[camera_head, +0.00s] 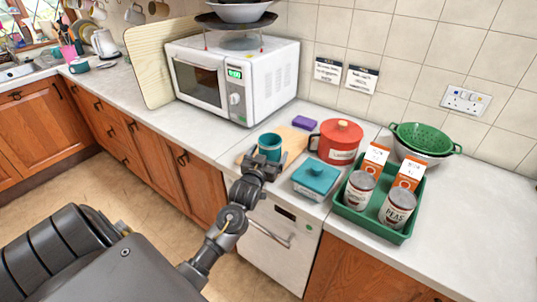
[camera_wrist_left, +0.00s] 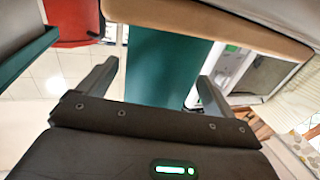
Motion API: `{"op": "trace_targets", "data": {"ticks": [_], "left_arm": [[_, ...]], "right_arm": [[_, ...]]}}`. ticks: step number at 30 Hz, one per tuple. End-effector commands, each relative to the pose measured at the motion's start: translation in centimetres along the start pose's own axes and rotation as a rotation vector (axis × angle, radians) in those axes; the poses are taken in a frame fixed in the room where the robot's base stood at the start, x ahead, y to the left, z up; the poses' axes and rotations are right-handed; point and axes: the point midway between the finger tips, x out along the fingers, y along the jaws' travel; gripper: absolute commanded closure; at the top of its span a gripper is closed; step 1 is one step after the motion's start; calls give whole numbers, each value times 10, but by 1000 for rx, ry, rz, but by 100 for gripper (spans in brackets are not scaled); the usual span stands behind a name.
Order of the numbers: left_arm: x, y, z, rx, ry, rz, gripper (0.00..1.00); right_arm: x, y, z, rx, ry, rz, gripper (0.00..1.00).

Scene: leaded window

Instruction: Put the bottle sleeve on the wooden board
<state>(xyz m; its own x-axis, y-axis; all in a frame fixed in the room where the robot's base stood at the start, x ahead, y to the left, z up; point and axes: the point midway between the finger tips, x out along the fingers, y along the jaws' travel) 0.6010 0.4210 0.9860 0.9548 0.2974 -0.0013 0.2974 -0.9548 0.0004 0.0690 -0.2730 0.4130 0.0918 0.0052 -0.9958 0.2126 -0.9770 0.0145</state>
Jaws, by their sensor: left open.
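The bottle sleeve is a teal, open-topped cylinder (camera_head: 270,144) that looks upright over the front left part of the wooden board. The wooden board (camera_head: 293,138) lies flat on the counter; its edge shows as a tan band in the left wrist view (camera_wrist_left: 225,22). My left gripper (camera_head: 262,165) is open at the sleeve's near side. In the left wrist view the sleeve (camera_wrist_left: 165,68) stands between the two spread fingers, with gaps beside it. The gripper hides the sleeve's bottom in the head view, so its contact with the board is unclear. My right gripper is not in view.
A red canister (camera_head: 337,143) and a teal lidded box (camera_head: 316,178) stand right of the board. Further right is a green tray (camera_head: 372,225) with cans and cartons. A purple sponge (camera_head: 304,123) and a microwave (camera_head: 235,78) are behind. Counter left of the board is clear.

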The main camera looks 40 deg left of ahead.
Motion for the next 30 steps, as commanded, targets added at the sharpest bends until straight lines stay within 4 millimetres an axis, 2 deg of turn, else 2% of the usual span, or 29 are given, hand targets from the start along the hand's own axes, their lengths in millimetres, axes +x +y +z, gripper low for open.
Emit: {"op": "trace_targets", "data": {"ticks": [5,8,15,21,25,30], "left_arm": [[-1,0,-4,0,1,0,9],[-14,0,-1,0,0,1,9],[-64,0,0,0,-1,0,9],[-100,0,0,0,-1,0,9],[-114,0,-2,-1,-1,0,9],[-120,0,-3,0,-1,0,9]], "right_arm": [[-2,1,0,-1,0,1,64],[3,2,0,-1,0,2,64],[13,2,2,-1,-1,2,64],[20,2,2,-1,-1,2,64],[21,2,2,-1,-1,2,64],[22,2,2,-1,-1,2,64]]}}
